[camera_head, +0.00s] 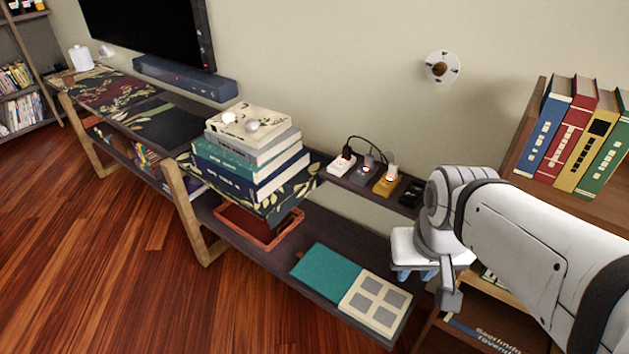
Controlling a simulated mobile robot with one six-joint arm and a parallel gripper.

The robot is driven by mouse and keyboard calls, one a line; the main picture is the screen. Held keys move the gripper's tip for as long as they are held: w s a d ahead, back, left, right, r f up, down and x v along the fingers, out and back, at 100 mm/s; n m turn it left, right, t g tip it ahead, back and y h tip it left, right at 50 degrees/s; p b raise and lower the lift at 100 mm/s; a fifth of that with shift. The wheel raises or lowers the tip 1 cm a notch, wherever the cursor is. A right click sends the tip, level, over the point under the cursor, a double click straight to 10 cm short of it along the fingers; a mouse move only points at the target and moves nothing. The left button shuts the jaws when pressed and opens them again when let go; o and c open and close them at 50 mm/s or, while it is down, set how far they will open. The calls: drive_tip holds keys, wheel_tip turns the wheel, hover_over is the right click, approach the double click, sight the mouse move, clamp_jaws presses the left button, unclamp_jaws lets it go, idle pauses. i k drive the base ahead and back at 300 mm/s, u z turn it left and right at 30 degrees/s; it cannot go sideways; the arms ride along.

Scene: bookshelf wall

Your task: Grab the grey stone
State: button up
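Two small rounded objects rest side by side on the top book of a stack on the shelf unit. The right one looks greyish and may be the grey stone (252,126). The left one is a paler white stone (229,118). My gripper (428,277) hangs at the right end of the shelf unit, well to the right of the stones and apart from them. Its fingers are partly hidden and small, so I cannot tell whether it is open or shut.
The book stack (250,165) stands above a reddish tray (255,228). Several small devices with a cable (365,165) lie along the wall. A teal book (328,272) lies on the lower shelf. A bookcase (522,140) stands at right. The wooden floor (120,260) is clear.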

sight(252, 124)
drive_tip(key=z, duration=3.35)
drive_tip(key=k, duration=2.35)
drive_tip(key=u, duration=2.15)
drive_tip(key=i, duration=0.9)
